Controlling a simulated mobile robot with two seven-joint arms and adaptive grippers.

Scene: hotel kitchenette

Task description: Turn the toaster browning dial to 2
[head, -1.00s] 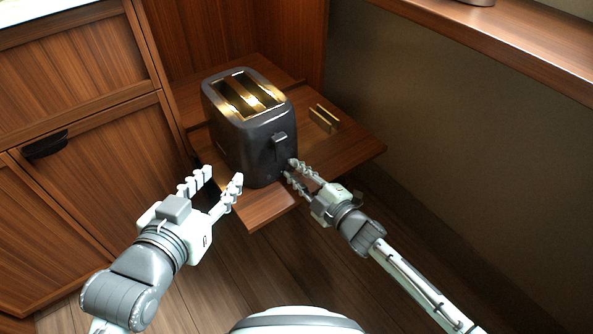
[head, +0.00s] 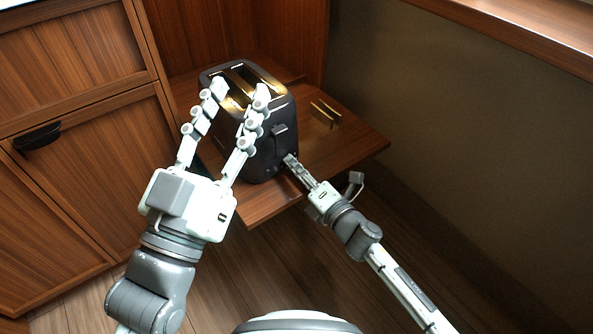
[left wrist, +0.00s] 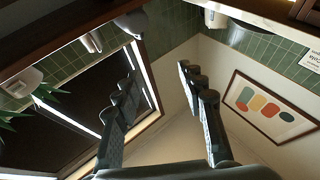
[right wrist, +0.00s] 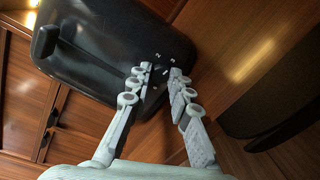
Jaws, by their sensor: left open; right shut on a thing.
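The black toaster (head: 264,162) stands on a wooden pull-out shelf, with two slots on top and a lever (head: 281,131) on its end face. My right gripper (head: 289,158) is at the lower part of that face. In the right wrist view, its fingers (right wrist: 160,75) are closed around the browning dial, which they mostly hide. Small white numerals, seemingly 2 and 3, show on the toaster (right wrist: 95,65) just beyond the fingertips. The dial's setting cannot be read. My left gripper (head: 241,88) is open and empty, raised in front of the toaster and covering part of it.
The wooden shelf (head: 350,142) has free room right of the toaster, where two thin upright tan pieces (head: 326,113) stand. Cabinet fronts (head: 85,170) with a dark handle (head: 38,137) are at left. A wall and wooden ledge (head: 520,35) are at right.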

